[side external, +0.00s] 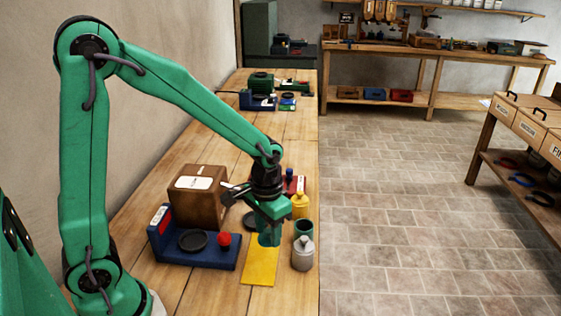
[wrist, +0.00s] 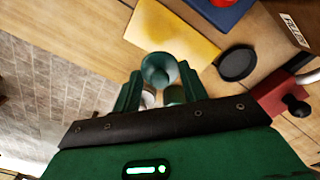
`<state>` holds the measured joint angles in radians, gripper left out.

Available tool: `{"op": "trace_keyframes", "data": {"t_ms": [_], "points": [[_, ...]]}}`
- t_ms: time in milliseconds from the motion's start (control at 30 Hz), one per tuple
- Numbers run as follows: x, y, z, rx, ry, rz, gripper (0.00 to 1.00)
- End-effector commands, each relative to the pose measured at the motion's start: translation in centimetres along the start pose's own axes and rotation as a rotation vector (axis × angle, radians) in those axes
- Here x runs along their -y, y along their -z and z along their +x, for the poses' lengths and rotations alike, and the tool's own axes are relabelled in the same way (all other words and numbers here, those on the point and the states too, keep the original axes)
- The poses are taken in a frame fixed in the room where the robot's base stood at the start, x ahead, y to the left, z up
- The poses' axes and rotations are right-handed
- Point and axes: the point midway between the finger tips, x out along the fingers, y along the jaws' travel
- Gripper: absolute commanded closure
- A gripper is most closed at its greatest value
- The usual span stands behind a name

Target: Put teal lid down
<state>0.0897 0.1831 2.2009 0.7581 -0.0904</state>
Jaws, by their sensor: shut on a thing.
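The teal lid (wrist: 158,70) sits between the two fingers of my gripper (wrist: 158,88) in the wrist view. My gripper (side external: 268,240) is shut on the lid (side external: 267,239), pointing down above the far end of the yellow mat (side external: 259,272) in the side view. The mat (wrist: 172,32) also shows in the wrist view, just beyond the lid. Whether the lid touches anything below it, I cannot tell.
Right of my gripper stand a teal cup (side external: 304,229), a grey bottle (side external: 302,255) and a yellow bottle (side external: 300,206). A blue scale (side external: 205,257) and cardboard box (side external: 198,205) are left. A black disc (wrist: 237,63) lies near the mat. The mat's near part is bare.

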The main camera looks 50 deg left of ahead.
Motion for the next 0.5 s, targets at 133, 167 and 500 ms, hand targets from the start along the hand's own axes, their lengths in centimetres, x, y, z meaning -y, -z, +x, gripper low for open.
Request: {"op": "trace_keyframes", "data": {"t_ms": [133, 167, 500], "points": [[2.3, 1.1, 1.6, 0.003, 0.0, -0.005, 0.79], [2.7, 1.4, 1.9, 0.002, 0.0, -0.005, 0.79], [5.7, 2.9, 3.9, 0.0, 0.0, 0.0, 0.79]]}}
